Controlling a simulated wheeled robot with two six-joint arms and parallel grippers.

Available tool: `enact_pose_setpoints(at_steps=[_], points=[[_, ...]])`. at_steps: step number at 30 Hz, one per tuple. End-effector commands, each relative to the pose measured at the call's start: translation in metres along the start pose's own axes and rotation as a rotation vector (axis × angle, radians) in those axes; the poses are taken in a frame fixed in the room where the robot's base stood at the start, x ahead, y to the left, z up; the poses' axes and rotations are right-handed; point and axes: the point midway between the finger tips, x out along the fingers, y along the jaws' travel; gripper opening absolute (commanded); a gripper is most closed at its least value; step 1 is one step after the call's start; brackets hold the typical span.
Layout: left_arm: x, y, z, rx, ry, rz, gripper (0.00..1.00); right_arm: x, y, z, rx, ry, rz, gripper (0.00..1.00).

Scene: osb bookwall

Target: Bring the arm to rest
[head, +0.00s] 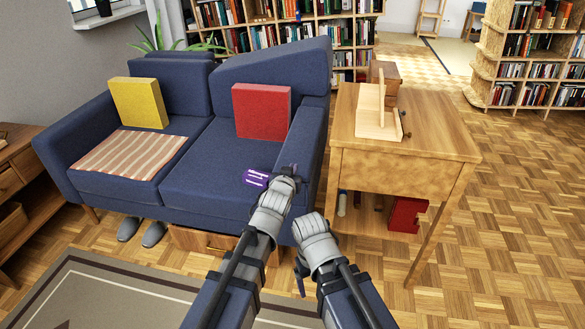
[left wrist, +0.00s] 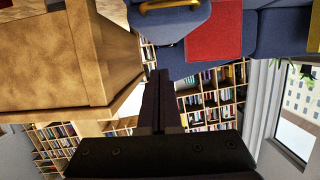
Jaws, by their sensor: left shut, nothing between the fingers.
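My left arm reaches forward in the head view, over the front right of the sofa. My left gripper (head: 291,170) is mostly hidden by its own wrist there. In the left wrist view my left gripper (left wrist: 158,76) has its dark fingers together, with nothing between them. The fingers touch nothing that I can see. My right arm (head: 318,245) is bent low beside the left one.
A wooden table (head: 430,130) stands close on the right. Open parquet (head: 510,220) lies beyond it.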

Motion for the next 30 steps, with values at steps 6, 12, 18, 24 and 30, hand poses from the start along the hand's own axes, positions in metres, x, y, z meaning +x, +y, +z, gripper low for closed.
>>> enact_pose_setpoints(at_steps=[6,12,18,24,30], points=[[-0.001,-0.001,0.006,0.002,-0.020,-0.004,0.00,0.001,0.000,0.000,0.000,0.000,0.000,0.84],[-0.022,-0.005,0.060,0.028,-0.250,-0.039,0.00,0.001,0.000,0.000,0.000,0.000,0.000,0.84],[-0.074,-0.008,0.137,0.078,-0.617,-0.060,0.00,0.001,0.000,0.000,0.000,0.000,0.000,0.84],[-0.143,-0.007,0.194,0.130,-0.959,-0.043,0.00,0.001,0.000,0.000,0.000,0.000,0.000,0.84],[-0.207,-0.005,0.225,0.172,-1.229,-0.007,0.00,0.001,0.000,0.000,0.000,0.000,0.000,0.84]])
